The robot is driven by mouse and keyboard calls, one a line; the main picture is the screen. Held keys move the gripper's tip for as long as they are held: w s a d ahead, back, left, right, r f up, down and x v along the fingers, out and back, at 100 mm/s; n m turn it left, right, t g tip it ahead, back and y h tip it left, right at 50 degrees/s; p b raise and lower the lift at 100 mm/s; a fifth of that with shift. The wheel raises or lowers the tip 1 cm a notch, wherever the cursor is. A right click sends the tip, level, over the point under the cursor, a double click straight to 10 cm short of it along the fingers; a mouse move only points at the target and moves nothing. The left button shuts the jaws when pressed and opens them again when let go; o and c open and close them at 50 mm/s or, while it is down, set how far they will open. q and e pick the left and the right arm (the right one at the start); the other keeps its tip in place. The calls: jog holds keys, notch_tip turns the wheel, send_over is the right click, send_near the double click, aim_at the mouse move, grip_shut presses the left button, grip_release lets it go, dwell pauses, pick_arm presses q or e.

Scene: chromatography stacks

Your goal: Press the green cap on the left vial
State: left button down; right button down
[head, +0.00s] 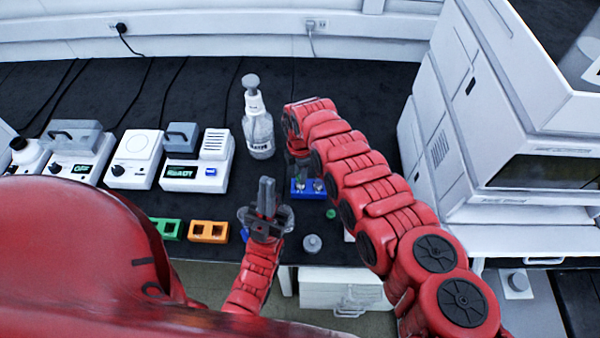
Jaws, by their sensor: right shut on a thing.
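A small blue rack (309,195) stands on the dark bench and holds two vials. The right vial (319,186) shows a grey top. The left vial is mostly hidden under my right gripper (299,177). A bit of green shows at the left vial, apparently the green cap (299,181). My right gripper points down over it, shut on what looks like that cap; its fingertips are largely hidden. Another green cap (331,213) lies on the bench right of the rack. My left gripper (267,182) points away from me, left of the rack, its fingers together and empty.
A spray bottle (259,135) stands behind the rack. A READY device (197,178) is at left, with green (169,229) and orange (208,231) racks before it. A grey knobbed object (312,243) is near the front edge. A large white instrument (445,120) fills the right.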

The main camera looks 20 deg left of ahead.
jog(key=shift+f+b, duration=0.2)
jog(key=shift+b, duration=0.4)
dwell(1.1)
jog(key=shift+c, duration=0.2)
grip_release()
dwell(0.4)
jog(key=shift+r, duration=0.1)
jog(key=shift+r+p, duration=1.6)
jog(key=shift+r, duration=0.45)
jog(key=shift+r+p, duration=0.8)
jog(key=shift+r, duration=0.6)
